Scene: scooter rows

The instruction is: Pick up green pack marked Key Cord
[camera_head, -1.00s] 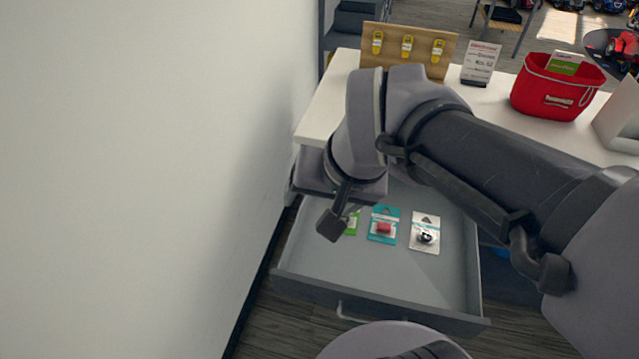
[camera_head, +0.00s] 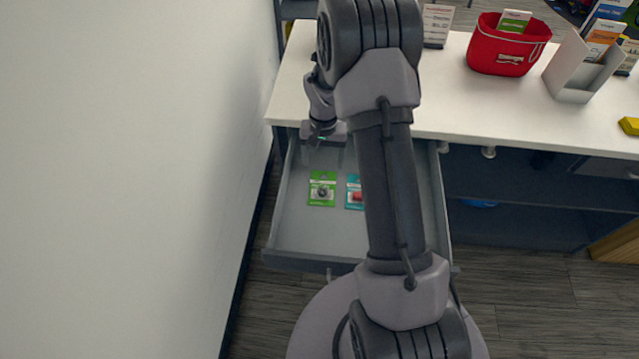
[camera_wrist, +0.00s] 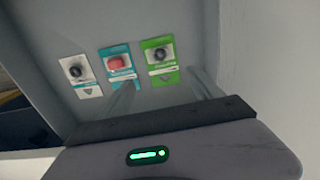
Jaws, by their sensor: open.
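The green pack (camera_head: 322,189) with a dark round item lies flat in the open grey drawer, leftmost of the packs in the head view. In the wrist view the green pack (camera_wrist: 160,59) is the rightmost of three; its print is too small to read. My gripper (camera_head: 323,160) is open and empty, at the back of the drawer, apart from the green pack. In the wrist view its two fingers (camera_wrist: 163,92) reach toward the packs.
A teal pack with a red item (camera_head: 354,193) lies beside the green one, partly behind my arm. A white pack (camera_wrist: 81,76) lies beyond it. The drawer (camera_head: 310,236) sits below the white counter (camera_head: 460,110), near the wall (camera_head: 130,180). A red basket (camera_head: 497,52) stands on the counter.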

